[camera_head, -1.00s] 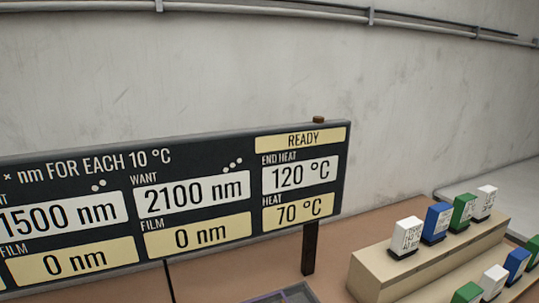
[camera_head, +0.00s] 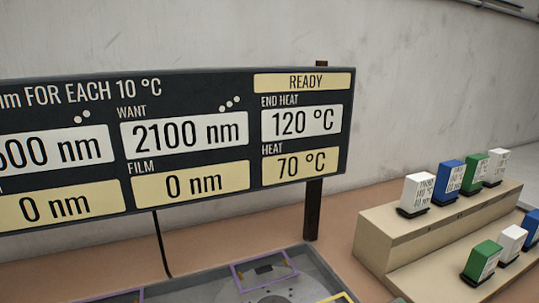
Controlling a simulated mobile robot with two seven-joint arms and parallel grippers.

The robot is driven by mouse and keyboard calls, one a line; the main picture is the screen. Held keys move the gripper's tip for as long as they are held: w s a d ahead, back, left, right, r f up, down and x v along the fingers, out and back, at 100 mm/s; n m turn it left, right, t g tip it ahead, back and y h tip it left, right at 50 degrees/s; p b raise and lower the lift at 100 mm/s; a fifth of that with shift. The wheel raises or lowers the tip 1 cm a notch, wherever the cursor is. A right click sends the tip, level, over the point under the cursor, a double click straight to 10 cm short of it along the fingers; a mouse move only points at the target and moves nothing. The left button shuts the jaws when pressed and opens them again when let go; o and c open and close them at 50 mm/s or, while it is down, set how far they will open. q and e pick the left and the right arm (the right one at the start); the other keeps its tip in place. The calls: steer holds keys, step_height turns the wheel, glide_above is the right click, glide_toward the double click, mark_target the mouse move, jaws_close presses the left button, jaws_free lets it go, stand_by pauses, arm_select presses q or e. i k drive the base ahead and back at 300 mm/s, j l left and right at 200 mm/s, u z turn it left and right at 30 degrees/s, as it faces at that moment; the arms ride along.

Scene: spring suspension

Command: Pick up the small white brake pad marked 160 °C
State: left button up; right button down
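Several small pads stand on a beige stepped rack at the right. On the upper step are a white pad (camera_head: 419,190), a blue pad (camera_head: 449,177), a green pad (camera_head: 474,173) and another white pad (camera_head: 496,167). On the lower step are a green pad (camera_head: 483,260), a white pad (camera_head: 511,242) and a blue pad (camera_head: 533,229) cut by the picture edge. The print on the pads is too small to read surely, so I cannot tell which is marked 160 °C. Neither of my grippers is in view.
A dark sign board (camera_head: 190,108) on a post shows READY, end heat 120 °C and heat 70 °C. A grey tray (camera_head: 329,262) with purple and yellow frames lies below it. The beige rack (camera_head: 388,243) stands right of the tray, before a grey wall.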

mark_target(513, 238)
steer(key=k+l+z, duration=0.1)
steer(key=z, duration=0.3)
steer(key=k+l+z, duration=0.2)
steer(key=z, duration=0.25)
steer(key=k+l+z, duration=0.25)
steer(key=z, duration=0.15)
steer(key=i+u, duration=0.1)
steer(key=u, duration=0.4)
